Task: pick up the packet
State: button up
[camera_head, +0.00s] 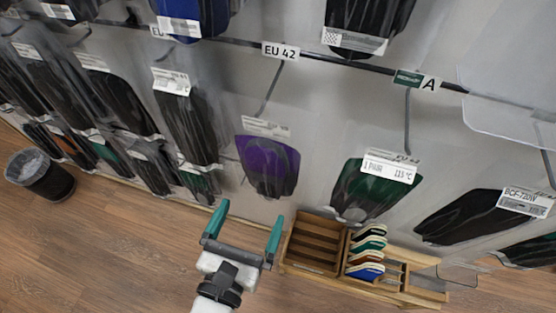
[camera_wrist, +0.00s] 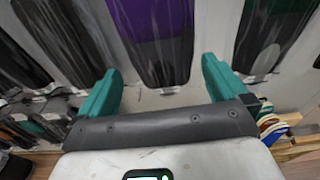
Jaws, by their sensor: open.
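Several clear packets of insoles hang from hooks on a grey wall. The purple packet (camera_head: 267,165) hangs at the middle of the head view, under the EU 42 sign, with a white label at its top. It also shows in the wrist view (camera_wrist: 152,45), between and beyond the fingers. A green packet (camera_head: 372,193) hangs to its right. My gripper (camera_head: 250,211) is open and empty, its teal fingers spread just below the purple packet in the picture. Touching contact with any packet is not visible.
A wooden tray (camera_head: 318,228) with a rack of coloured pieces (camera_head: 367,250) sits right of my gripper. More black packets (camera_head: 186,122) hang at left, and another (camera_head: 465,215) at right. A dark waste bin (camera_head: 40,178) stands on the wooden floor. The floor at lower left is clear.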

aim_at(265, 178)
jog(key=shift+a+f+x, duration=0.1)
jog(key=shift+f+x, duration=0.05)
jog(key=shift+x, duration=2.1)
jog(key=shift+a+f+x, duration=0.1)
jog(key=shift+f+x, duration=0.05)
jog(key=shift+x, duration=2.1)
jog(key=c, duration=0.9)
jog(key=shift+r+p, duration=0.1)
jog(key=shift+p, duration=0.2)
